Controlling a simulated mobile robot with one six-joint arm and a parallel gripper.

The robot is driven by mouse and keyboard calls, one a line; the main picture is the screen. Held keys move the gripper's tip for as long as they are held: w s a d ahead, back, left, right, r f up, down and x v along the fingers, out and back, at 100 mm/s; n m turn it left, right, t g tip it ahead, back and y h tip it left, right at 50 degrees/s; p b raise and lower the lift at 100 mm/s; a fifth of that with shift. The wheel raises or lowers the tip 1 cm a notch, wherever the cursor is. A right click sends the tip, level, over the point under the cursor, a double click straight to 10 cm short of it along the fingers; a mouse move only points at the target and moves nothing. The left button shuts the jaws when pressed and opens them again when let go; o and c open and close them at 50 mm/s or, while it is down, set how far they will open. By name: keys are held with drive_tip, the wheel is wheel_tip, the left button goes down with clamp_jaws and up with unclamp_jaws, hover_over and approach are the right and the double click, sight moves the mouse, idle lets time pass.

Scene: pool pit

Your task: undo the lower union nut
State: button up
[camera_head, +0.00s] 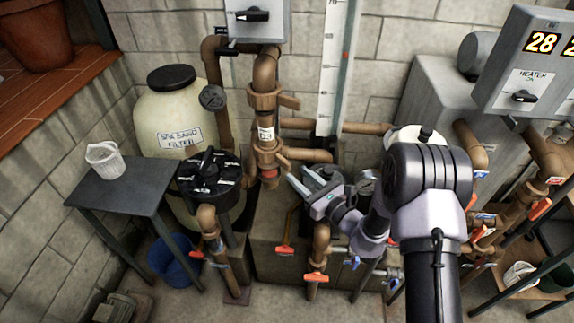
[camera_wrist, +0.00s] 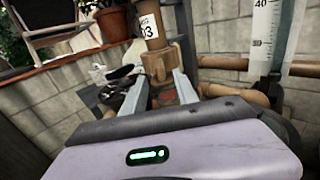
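The lower union nut (camera_head: 268,158) is a brown ribbed collar on the vertical brown pipe, just below a white tag. In the wrist view the nut (camera_wrist: 158,64) stands upright just beyond my fingertips, roughly centred between them. My gripper (camera_head: 297,175) is open and empty, to the right of the nut and slightly below it in the head view. Its two fingers show spread in the wrist view (camera_wrist: 160,84). A dull red part (camera_wrist: 167,97) shows between the fingers, below the nut. I cannot tell whether a finger touches the nut.
The upper union nut (camera_head: 265,99) is higher on the same pipe. A side pipe (camera_head: 308,155) runs right from beside the lower nut. A black-lidded valve (camera_head: 208,172) is to the left. A grey table (camera_head: 118,196) holds a white basket (camera_head: 105,159).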

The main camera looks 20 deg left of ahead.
sight(290, 168)
drive_tip(key=x, duration=0.6)
drive_tip(key=shift+w+a+b, duration=0.15)
drive_tip(key=shift+a+b, duration=0.15)
drive_tip(key=shift+b, duration=0.1)
drive_tip(key=shift+c, duration=0.2)
clamp_jaws()
idle(0.7)
